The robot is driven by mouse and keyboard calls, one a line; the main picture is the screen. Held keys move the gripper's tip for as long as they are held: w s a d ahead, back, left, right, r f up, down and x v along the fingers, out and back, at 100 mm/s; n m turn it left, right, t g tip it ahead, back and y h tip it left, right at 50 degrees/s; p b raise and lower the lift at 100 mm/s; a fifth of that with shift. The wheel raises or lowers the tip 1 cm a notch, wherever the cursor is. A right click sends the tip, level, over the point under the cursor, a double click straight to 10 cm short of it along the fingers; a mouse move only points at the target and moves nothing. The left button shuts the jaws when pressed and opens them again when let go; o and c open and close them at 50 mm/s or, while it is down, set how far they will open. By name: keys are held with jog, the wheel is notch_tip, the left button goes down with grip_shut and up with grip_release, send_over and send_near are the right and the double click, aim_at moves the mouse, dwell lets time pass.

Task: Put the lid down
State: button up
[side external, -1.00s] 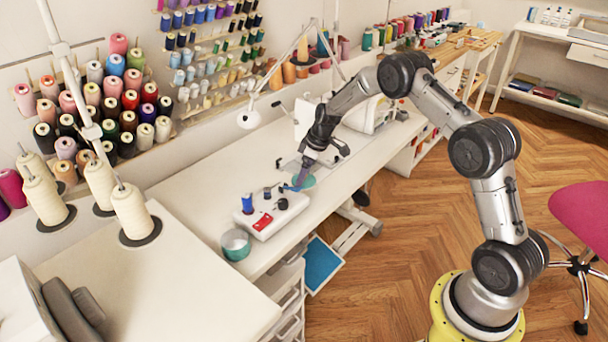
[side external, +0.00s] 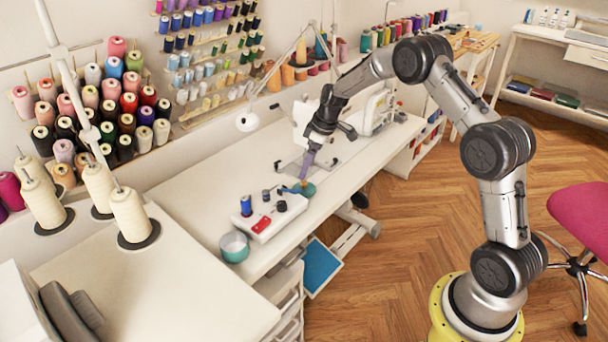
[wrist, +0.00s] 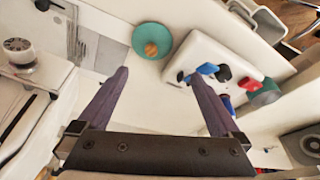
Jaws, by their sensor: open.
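The lid is a teal round disc with a wooden knob (wrist: 152,48). It lies on the white table beside the far end of a white machine. In the side view, the lid (side external: 307,190) shows just below my fingers. My gripper (side external: 304,176) has long purple fingers pointing down and is above the lid. In the wrist view, my gripper (wrist: 161,78) is open, with its fingers wide apart and nothing between them; the lid shows beyond the fingertips. A teal bowl (side external: 234,247) stands at the near table edge, apart from the lid. It also shows in the wrist view (wrist: 266,94).
The white machine (side external: 265,229) with a blue spool, dark knobs and a red switch sits between lid and bowl. A sewing machine (side external: 374,110) stands farther back. A lamp (side external: 248,121) hangs over the table. The table (side external: 205,195) is clear left of the white machine.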

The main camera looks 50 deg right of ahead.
jog(key=s+a+r, duration=0.2)
jog(key=s+r, duration=0.1)
jog(key=r, duration=0.4)
jog(key=s+a+r, duration=0.3)
jog(key=s+r, duration=0.1)
jog(key=r, duration=0.3)
jog(key=s+a+r+m+t, duration=0.1)
jog(key=s+a+r, duration=0.2)
jog(key=s+r, duration=0.15)
jog(key=s+a+r+m, duration=0.1)
jog(key=s+a+r, duration=0.2)
jog(key=s, duration=0.3)
jog(key=s+a+m, duration=0.1)
jog(key=s+a, duration=0.1)
jog(key=s, duration=0.7)
jog(key=s+a+f+m+t+h, duration=0.1)
jog(key=s+a, duration=0.1)
jog(key=s, duration=0.8)
jog(key=shift+s, duration=0.15)
